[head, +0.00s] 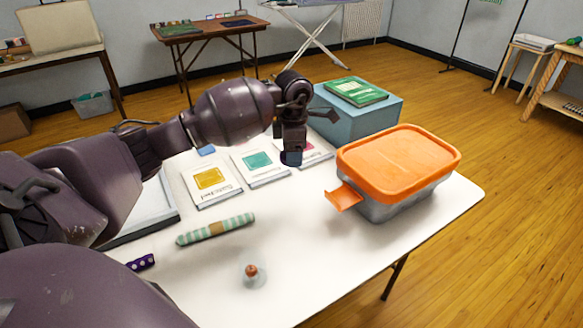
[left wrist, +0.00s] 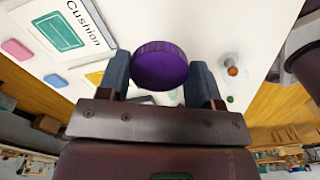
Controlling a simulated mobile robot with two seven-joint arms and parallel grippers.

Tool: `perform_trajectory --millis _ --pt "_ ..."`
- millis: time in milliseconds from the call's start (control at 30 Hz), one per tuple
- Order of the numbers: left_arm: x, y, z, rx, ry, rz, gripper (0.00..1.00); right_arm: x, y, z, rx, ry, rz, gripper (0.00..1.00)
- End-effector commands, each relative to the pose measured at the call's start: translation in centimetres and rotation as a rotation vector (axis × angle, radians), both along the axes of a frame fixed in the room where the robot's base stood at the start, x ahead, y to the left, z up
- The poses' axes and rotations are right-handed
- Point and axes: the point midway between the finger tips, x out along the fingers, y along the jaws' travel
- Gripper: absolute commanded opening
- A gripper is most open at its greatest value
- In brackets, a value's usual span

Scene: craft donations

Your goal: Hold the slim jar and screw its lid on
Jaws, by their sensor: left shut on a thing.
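My left gripper (head: 291,157) hangs over the white table, near the white packets, with its blue fingers pointing down. In the left wrist view, the left gripper (left wrist: 160,82) is shut on a round purple lid (left wrist: 160,66) with a ridged rim, one finger on each side. I cannot see whether anything is under the lid. The lid is hidden in the head view. A small clear thing with an orange-red middle (head: 252,276) stands near the front of the table; I cannot tell whether it is the slim jar. My right gripper is not in view.
A clear box with an orange lid (head: 398,152) stands at the table's right. A blue box (head: 372,116) bearing a green book (head: 356,91) stands behind it. A striped roll (head: 216,229) and white packets (head: 211,180) lie at left. The table's front right is clear.

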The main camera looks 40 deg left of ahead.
Motion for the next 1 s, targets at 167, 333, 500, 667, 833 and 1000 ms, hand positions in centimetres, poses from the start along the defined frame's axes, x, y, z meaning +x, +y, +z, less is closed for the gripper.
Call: perform_trajectory --millis 167,333,500,667,833,1000 --pt "0.0 0.0 1.8 0.001 -0.001 -0.001 0.38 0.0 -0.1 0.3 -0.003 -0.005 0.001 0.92" --pt "0.0 0.0 2.2 0.0 0.001 -0.001 0.38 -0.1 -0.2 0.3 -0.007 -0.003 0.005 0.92" --pt "0.0 0.0 2.2 0.0 0.001 -0.001 0.38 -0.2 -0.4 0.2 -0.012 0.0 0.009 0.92" --pt "0.0 0.0 2.2 -0.001 0.001 -0.001 0.38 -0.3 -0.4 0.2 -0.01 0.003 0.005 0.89" --pt "-0.2 -0.5 2.1 0.001 -0.001 -0.065 0.38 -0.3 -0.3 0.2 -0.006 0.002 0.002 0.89" --pt "-0.9 -2.2 1.9 0.007 -0.004 -0.291 0.38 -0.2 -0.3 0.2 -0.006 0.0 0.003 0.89"
